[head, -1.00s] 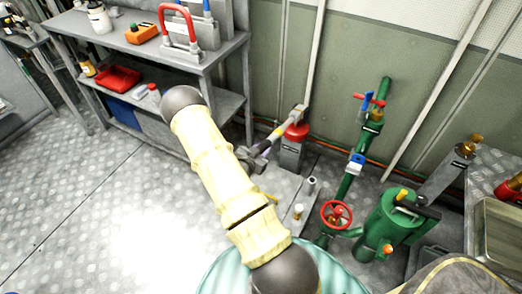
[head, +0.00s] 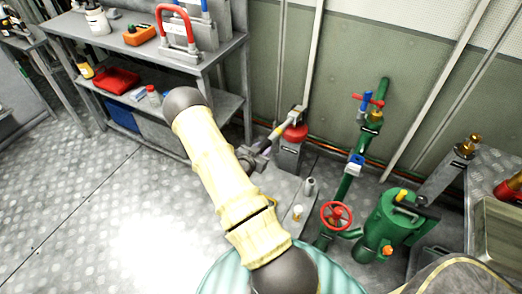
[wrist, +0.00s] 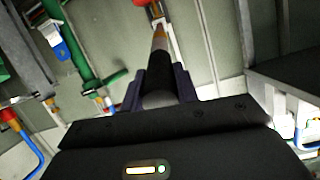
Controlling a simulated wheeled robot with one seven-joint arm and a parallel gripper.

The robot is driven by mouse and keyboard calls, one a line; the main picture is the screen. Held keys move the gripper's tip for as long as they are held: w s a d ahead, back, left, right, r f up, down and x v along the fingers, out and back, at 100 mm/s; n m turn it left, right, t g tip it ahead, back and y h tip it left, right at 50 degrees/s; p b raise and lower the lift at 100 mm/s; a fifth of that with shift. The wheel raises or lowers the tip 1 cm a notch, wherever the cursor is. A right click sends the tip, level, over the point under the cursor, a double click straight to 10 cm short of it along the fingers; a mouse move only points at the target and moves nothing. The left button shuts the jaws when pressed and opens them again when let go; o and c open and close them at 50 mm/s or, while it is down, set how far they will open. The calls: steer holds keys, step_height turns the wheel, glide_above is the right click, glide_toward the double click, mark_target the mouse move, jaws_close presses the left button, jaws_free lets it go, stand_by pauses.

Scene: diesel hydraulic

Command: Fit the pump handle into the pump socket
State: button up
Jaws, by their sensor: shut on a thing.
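The handle points away from my gripper, up and right in the head view. Its far end overlaps the top of the pump, a grey body (head: 289,156) with a red head (head: 295,133). A red part (wrist: 140,3) shows beside the handle's far end in the wrist view. The socket is hidden, and I cannot tell whether the handle touches it.
A grey shelf unit (head: 222,52) stands left of the pump. To the right are green pipework (head: 347,183) with a red handwheel (head: 336,215) and a green tank (head: 393,228). A wall (head: 330,90) is close behind. The floor at left (head: 60,200) is clear.

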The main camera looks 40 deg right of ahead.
mark_target(270, 141)
steer(key=shift+b+x, duration=1.8)
steer(key=shift+x, duration=2.05)
stand_by(0.5)
steer(key=o, duration=1.1)
steer(key=shift+c, duration=0.2)
steer(key=shift+a, duration=0.15)
steer(key=p+v, duration=0.1)
steer(key=v, duration=1.6)
steer(key=shift+s+r, duration=0.15)
